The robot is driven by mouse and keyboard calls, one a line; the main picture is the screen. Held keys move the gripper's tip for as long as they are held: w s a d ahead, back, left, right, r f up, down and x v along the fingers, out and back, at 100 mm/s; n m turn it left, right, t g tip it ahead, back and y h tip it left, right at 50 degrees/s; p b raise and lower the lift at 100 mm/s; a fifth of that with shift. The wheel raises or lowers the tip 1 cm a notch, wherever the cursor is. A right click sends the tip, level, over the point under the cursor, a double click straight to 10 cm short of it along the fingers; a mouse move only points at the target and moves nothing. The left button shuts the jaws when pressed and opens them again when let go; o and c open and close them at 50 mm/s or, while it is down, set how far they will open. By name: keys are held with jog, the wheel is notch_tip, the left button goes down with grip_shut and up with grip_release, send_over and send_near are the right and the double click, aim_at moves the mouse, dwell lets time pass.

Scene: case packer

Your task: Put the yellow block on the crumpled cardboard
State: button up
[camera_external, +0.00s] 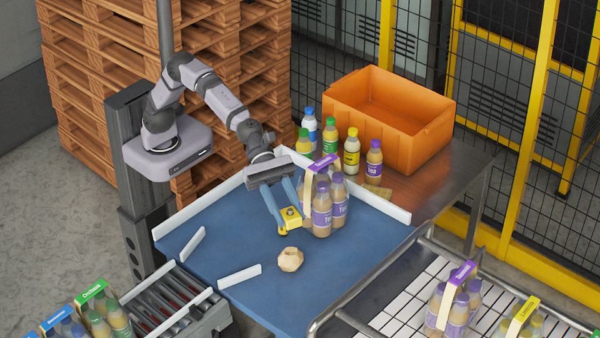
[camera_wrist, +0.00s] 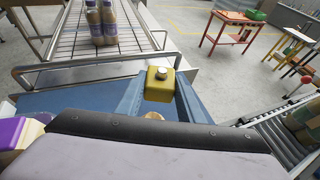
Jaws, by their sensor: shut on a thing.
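My gripper (camera_external: 288,222) is shut on the yellow block (camera_external: 290,216), with the blue fingers on its two sides. The block, with a round metallic knob, also shows between the fingers in the wrist view (camera_wrist: 159,86). The crumpled cardboard (camera_external: 290,259) is a pale tan ball lying on the blue surface, below the block in the external picture and apart from it. In the wrist view only a small piece of the cardboard (camera_wrist: 154,116) shows, mostly hidden behind my gripper body. The block appears held above the blue surface.
A pack of purple-labelled bottles (camera_external: 322,212) stands close to the right of my gripper. Low white rails (camera_external: 240,276) edge the blue surface (camera_external: 225,245). An orange crate (camera_external: 420,150) and several single bottles (camera_external: 351,152) stand behind.

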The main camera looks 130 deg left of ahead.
aim_at(289, 247)
jog(key=shift+f+b, duration=2.35)
jog(key=shift+f, duration=2.45)
jog(key=shift+f, duration=0.1)
jog(key=shift+f, duration=0.1)
jog(key=o, duration=1.2)
jog(key=shift+a+r, duration=0.1)
jog(key=shift+r, duration=0.15)
jog(key=b+v, duration=0.1)
jog(key=v, duration=1.1)
jog(key=shift+b, duration=0.3)
